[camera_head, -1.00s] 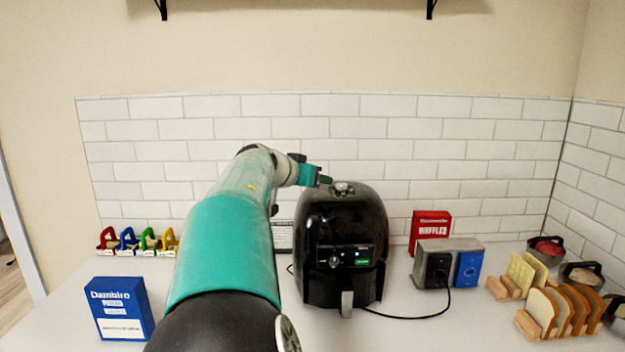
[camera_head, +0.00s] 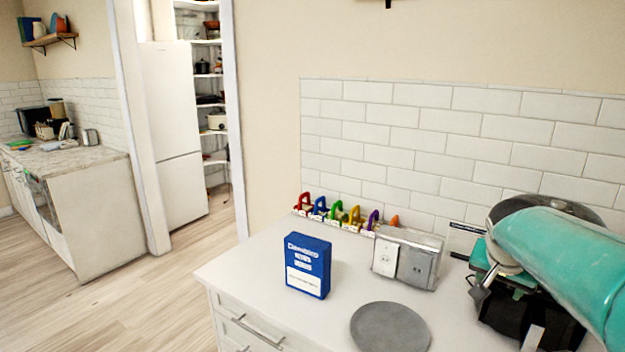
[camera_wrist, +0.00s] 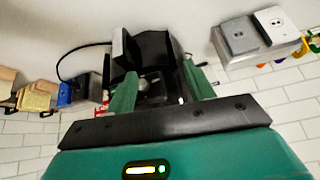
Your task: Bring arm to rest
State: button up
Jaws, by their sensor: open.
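The fingertips are not clear in the head view.
The tiled wall (camera_head: 420,140) is behind. Open floor (camera_head: 150,300) lies left, towards a fridge (camera_head: 175,130).

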jog(key=s+a+f+n+y, duration=0.2)
jog(key=s+a+n, duration=0.2)
jog(key=s+a, duration=0.5)
jog(key=s+a+f+n+y, duration=0.2)
jog(key=s+a+f+n, duration=0.1)
jog(key=s+a, duration=0.7)
jog(key=shift+s+a+n+t, duration=0.15)
jog(key=shift+a+n+t, duration=0.15)
jog(key=shift+a+n, duration=0.65)
jog(key=shift+a, duration=0.1)
